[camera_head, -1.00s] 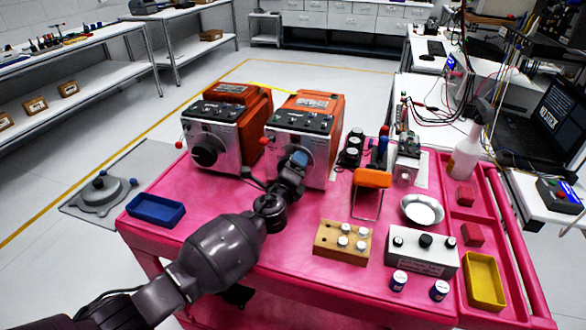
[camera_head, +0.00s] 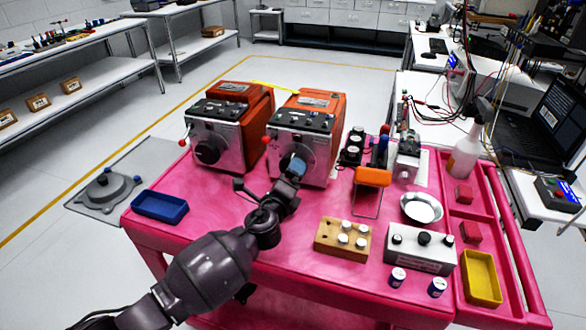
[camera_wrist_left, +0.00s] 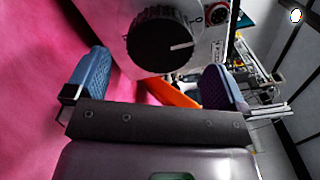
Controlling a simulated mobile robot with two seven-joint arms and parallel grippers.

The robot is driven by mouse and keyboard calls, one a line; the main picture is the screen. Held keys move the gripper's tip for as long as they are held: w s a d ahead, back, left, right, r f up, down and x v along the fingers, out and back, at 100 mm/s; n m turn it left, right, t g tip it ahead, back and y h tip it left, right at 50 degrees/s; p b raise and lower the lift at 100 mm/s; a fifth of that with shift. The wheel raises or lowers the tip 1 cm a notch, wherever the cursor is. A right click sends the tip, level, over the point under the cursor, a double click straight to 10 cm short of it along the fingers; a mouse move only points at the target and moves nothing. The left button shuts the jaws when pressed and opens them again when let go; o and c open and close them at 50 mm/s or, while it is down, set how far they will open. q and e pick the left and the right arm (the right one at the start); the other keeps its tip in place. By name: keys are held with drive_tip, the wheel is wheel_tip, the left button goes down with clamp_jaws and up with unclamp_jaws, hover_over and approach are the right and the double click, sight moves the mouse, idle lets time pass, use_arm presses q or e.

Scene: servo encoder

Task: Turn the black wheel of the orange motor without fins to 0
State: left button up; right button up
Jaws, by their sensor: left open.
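Two orange motors with silver front plates stand at the back of the pink cart: a left motor (camera_head: 230,128) and a right motor (camera_head: 306,132). I cannot clearly tell fins on either. The left motor's black wheel (camera_head: 207,151) shows on its front. My left gripper (camera_head: 291,170) is in front of the right motor and largely hides its wheel there. In the left wrist view, a black wheel (camera_wrist_left: 158,38) with a white pointer line lies beyond my open, empty left gripper (camera_wrist_left: 157,82). The pointer points right; the wheel is not between the fingers. My right gripper is out of view.
A blue tray (camera_head: 160,206) sits at the cart's left edge. Right of the arm are a wooden block with knobs (camera_head: 342,241), an orange-topped stand (camera_head: 373,177), a metal bowl (camera_head: 421,208) and a grey knob box (camera_head: 421,250). The cart's front left is clear.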

use_arm(q)
drive_tip(key=v, duration=0.5)
drive_tip(key=shift+s+a+p, duration=0.1)
drive_tip(key=shift+s+p, duration=0.2)
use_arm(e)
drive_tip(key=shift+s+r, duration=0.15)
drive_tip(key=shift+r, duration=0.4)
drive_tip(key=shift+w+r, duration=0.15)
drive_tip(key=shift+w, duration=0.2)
use_arm(q)
drive_tip(key=shift+f, duration=0.1)
